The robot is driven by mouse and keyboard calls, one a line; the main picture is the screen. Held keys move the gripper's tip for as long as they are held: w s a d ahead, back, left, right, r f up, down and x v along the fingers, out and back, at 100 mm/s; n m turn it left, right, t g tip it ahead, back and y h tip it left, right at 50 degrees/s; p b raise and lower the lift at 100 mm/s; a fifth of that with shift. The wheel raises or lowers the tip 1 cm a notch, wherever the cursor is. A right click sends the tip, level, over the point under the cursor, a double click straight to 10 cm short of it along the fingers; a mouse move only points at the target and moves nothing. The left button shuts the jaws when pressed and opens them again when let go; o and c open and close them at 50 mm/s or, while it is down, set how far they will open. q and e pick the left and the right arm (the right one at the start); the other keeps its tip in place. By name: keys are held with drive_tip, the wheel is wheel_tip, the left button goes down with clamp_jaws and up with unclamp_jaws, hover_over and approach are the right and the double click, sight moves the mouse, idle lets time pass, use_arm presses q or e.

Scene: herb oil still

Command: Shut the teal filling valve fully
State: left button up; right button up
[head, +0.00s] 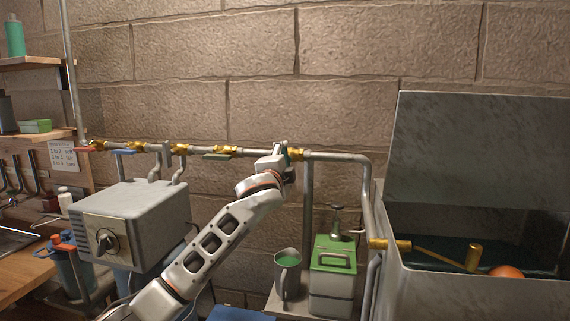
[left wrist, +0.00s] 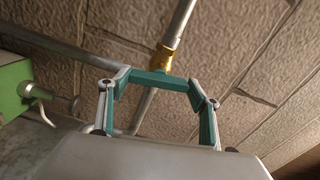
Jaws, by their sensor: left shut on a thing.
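The teal filling valve's brass body (head: 295,154) sits on the horizontal wall pipe, just right of my left gripper (head: 284,158). The gripper mostly hides its handle in the head view. In the left wrist view, the brass body (left wrist: 163,58) shows on the pipe with the teal handle (left wrist: 153,79) just below it, between the fingertips. My left gripper (left wrist: 155,84) is shut on that handle. I cannot tell the handle's exact angle to the pipe. My right gripper is in neither view.
The same pipe carries valves with red (head: 84,149), blue (head: 124,152) and green (head: 217,156) handles to the left. A grey box with a knob (head: 135,225) stands below them. A green-lidded canister (head: 333,265), a jug (head: 288,275) and an open metal tank (head: 480,150) are right.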

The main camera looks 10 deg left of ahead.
use_arm(q)
drive_tip(key=shift+m, duration=1.1)
drive_tip(key=o, duration=1.1)
drive_tip(key=s, duration=1.2)
